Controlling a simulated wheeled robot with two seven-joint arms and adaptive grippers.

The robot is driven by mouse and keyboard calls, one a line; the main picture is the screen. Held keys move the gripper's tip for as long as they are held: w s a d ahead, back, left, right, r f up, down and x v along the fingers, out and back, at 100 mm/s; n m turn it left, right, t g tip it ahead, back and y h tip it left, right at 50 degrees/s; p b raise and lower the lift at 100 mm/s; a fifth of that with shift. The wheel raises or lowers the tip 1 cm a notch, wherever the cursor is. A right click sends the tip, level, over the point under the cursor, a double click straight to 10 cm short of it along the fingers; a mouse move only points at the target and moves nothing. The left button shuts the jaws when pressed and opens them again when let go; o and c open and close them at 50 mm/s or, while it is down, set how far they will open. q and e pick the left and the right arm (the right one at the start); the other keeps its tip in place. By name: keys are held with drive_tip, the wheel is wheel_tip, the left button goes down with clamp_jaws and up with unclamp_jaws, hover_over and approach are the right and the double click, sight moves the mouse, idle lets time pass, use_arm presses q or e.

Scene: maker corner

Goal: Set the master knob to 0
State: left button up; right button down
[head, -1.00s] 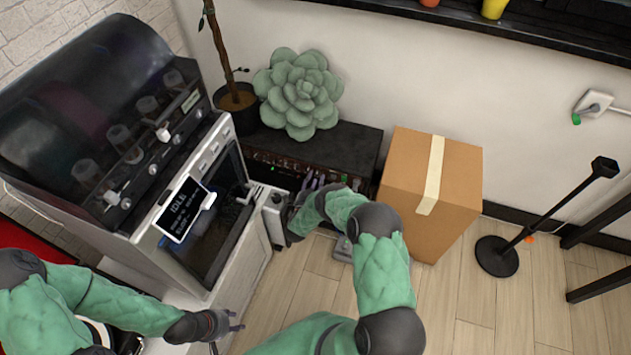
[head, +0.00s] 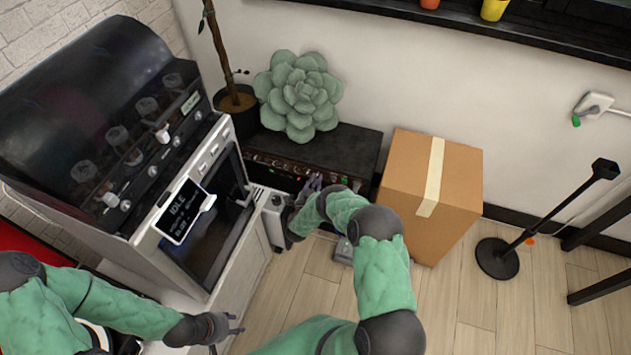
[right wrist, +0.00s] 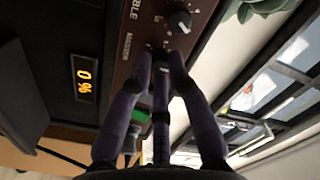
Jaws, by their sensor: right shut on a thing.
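A black amplifier (head: 345,148) with a brown knob panel stands low against the wall. The panel (right wrist: 122,62) also shows in the right wrist view, with a "MASTER" label. My right gripper (head: 314,182) is at this panel in the head view. In the right wrist view its fingers (right wrist: 161,58) are shut on the master knob beside that label, hiding most of the knob and its pointer. Another dark knob (right wrist: 180,21) is just beyond the fingertips. My left gripper (head: 228,330) is open and empty, away from the amplifier.
A cardboard box (head: 430,195) stands close to the right of the amplifier and my right arm. A white machine (head: 195,235) with a dark hood is on the left. A potted plant (head: 235,100) and a succulent (head: 298,95) are behind. The floor at right has free room around a black stand (head: 497,258).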

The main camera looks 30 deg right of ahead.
drive_tip(key=shift+n, duration=0.5)
drive_tip(key=n, duration=0.6)
drive_tip(key=shift+n, duration=0.4)
drive_tip(key=n, duration=0.7)
drive_tip(key=shift+n+g, duration=0.3)
drive_tip(key=shift+n, duration=0.1)
drive_tip(key=n, duration=0.3)
drive_tip(key=shift+a+n, duration=0.1)
drive_tip(key=shift+n, duration=0.2)
drive_tip(key=n, duration=1)
drive_tip(key=shift+f+h, duration=0.1)
drive_tip(key=shift+h, duration=0.2)
